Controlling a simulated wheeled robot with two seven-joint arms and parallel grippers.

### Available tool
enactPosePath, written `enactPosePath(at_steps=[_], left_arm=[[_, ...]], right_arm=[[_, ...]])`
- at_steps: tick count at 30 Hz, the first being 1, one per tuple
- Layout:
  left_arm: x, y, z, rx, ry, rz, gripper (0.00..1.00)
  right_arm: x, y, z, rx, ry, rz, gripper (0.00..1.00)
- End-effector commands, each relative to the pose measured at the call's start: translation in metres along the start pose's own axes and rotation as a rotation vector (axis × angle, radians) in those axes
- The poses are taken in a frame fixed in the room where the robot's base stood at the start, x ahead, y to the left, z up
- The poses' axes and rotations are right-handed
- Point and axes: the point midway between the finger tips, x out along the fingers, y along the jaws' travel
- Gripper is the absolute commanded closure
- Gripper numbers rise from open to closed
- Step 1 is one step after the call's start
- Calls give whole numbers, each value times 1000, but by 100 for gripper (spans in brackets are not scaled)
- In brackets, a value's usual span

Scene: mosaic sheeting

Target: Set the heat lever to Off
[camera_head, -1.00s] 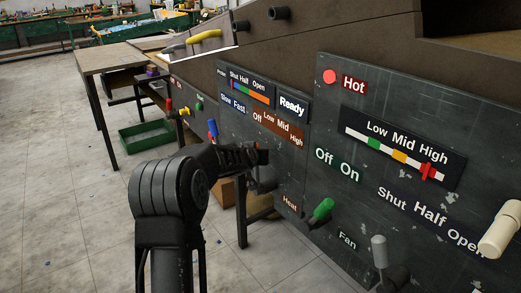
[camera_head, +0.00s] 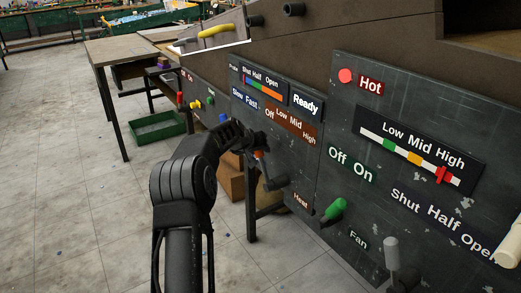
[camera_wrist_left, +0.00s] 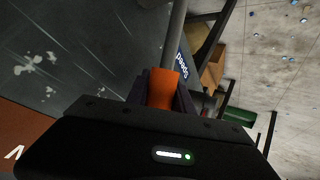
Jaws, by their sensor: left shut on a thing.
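The heat lever has an orange handle (camera_wrist_left: 161,88), seen between the fingers in the left wrist view. In the head view a sliver of orange (camera_head: 258,154) shows below my left gripper (camera_head: 256,143), which is shut on it. The lever's dark pivot (camera_head: 275,181) sticks out of the panel above the Heat label (camera_head: 301,201). The lever leans up and to the left, toward the Off side of the brown Off-Low-Mid-High plate (camera_head: 291,125). My gripper hides much of the handle. My right gripper is not in view.
A green-handled lever (camera_head: 335,209) by the Fan label and a grey-handled lever (camera_head: 391,252) stand out from the panel at the right. A cream knob (camera_head: 508,246) is at the right edge. A cardboard box (camera_head: 230,182) lies behind my arm. Open floor is at the left.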

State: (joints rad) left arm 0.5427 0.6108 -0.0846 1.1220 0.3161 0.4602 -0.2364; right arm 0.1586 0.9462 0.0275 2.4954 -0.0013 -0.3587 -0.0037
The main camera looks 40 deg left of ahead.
Motion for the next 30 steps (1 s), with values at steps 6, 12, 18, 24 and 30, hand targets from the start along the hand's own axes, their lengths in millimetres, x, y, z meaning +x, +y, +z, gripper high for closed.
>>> enactPosePath(at_steps=[6,12,18,24,30], left_arm=[[0,-2,0,-6,3,-2,65],[0,-1,0,-4,3,-1,50],[0,-1,0,-3,2,-1,50],[-10,-1,-1,-3,4,-1,50],[-41,-1,-2,-4,5,-1,50]], right_arm=[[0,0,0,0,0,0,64],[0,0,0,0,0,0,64],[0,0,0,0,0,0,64],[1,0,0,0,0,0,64],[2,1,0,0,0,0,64]])
